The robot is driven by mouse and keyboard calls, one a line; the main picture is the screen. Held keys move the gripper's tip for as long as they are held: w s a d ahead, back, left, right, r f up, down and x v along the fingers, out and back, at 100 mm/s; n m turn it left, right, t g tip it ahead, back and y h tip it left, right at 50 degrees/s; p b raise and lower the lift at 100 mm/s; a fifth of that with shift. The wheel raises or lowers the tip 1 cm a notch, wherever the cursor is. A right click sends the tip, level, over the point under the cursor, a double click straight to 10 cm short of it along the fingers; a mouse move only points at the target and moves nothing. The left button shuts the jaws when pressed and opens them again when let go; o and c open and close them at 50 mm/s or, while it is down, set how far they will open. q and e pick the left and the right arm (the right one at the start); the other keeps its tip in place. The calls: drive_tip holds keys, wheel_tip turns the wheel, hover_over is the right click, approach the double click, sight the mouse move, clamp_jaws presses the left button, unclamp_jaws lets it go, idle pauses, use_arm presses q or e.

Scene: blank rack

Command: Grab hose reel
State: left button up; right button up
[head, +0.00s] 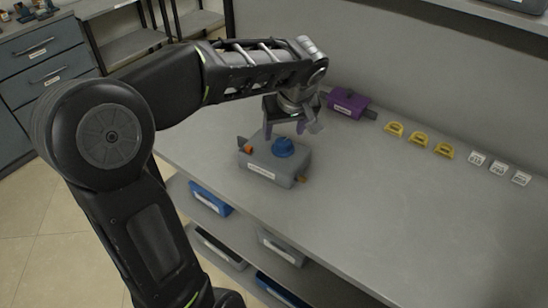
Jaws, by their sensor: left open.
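My left gripper (284,130) is open and points down, with its fingers above the back of a grey box (262,160). The box has a blue round knob (283,147) on top, an orange part at its left and a pale label on its front. The fingers look empty; I cannot tell if they touch anything. A purple labelled box (347,103) stands farther back, right of the gripper. I cannot tell which thing, if any, is the hose reel. My right gripper is not in view.
The grey rack top (400,205) is clear in front and at right. Several yellow tags (419,139) and white tags (497,168) lie along its back. A blue bin (210,198) is on the shelf below. A drawer cabinet (45,60) stands at the far left.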

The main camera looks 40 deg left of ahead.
sight(283, 141)
use_arm(q)
drive_tip(key=shift+b+x, duration=0.7)
drive_tip(key=shift+x, duration=1.9)
drive_tip(key=shift+w+d, duration=0.1)
drive_tip(key=shift+d, duration=0.1)
drive_tip(key=shift+c, duration=0.5)
clamp_jaws()
